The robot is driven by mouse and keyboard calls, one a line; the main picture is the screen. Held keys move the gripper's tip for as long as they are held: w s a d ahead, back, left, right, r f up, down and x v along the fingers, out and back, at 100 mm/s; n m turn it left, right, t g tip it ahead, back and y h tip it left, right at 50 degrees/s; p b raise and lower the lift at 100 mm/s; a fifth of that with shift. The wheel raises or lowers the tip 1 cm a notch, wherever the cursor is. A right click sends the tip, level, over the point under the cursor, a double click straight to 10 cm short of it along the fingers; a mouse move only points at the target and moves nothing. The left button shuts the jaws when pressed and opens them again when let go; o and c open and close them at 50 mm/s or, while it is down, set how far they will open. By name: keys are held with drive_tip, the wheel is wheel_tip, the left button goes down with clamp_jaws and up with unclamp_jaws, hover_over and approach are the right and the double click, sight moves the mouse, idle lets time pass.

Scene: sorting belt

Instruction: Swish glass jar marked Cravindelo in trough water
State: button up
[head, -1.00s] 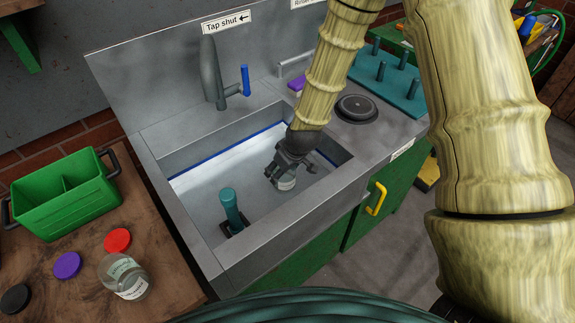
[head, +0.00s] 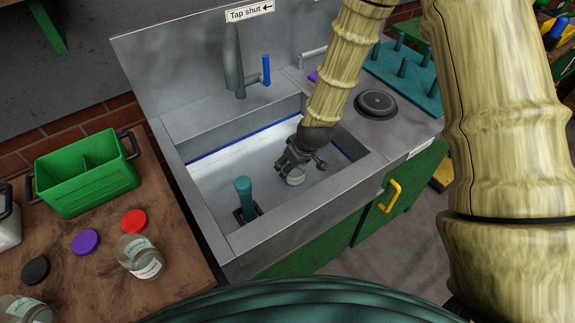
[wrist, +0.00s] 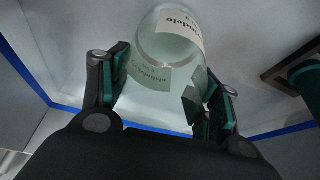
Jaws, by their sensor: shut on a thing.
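My gripper (head: 298,168) is down inside the metal trough (head: 205,205), shut on a clear glass jar (head: 296,178). In the wrist view the jar (wrist: 172,50) sits between the two fingers, and its pale label shows letters ending in "indelo". The jar's lower part is in or close to the pale water (head: 225,180); I cannot tell how deep it is. A blue line runs around the trough's inner wall. The tap (head: 235,62) stands behind the trough, beneath a sign reading "Tap shut".
A teal upright post (head: 244,192) stands in the trough left of the jar. A teal peg rack (head: 405,75) and a round black disc (head: 376,103) are to the right. The wooden table (head: 175,225) holds a green crate (head: 85,175), several lids and other jars (head: 140,257).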

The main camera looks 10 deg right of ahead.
drive_tip(key=shift+w+d+p, duration=0.1)
drive_tip(key=shift+w+d, duration=0.25)
drive_tip(key=shift+d, duration=0.65)
drive_tip(key=shift+w+d+p, duration=0.15)
drive_tip(key=shift+w+d, duration=0.2)
drive_tip(key=shift+d, duration=0.7)
drive_tip(key=shift+w+d+p, duration=0.1)
drive_tip(key=shift+w+d, duration=0.25)
drive_tip(key=shift+d, duration=0.65)
drive_tip(key=shift+s+a+p, duration=0.1)
drive_tip(key=shift+s+a, duration=0.35)
drive_tip(key=shift+a, duration=0.8)
drive_tip(key=shift+s+a+p, duration=0.1)
drive_tip(key=shift+s+a, duration=0.35)
drive_tip(key=shift+a, duration=0.85)
drive_tip(key=shift+s+a+p, duration=0.1)
drive_tip(key=shift+s+a, duration=0.35)
drive_tip(key=shift+a, duration=0.8)
drive_tip(key=shift+w+d+p, duration=0.15)
drive_tip(key=shift+w+d, duration=0.3)
drive_tip(key=shift+d, duration=0.8)
drive_tip(key=shift+w+d+p, duration=0.15)
drive_tip(key=shift+w+d, duration=0.35)
drive_tip(key=shift+d, duration=0.8)
drive_tip(key=shift+w+d+p, duration=0.15)
drive_tip(key=shift+w+d, duration=0.3)
drive_tip(key=shift+d, duration=0.8)
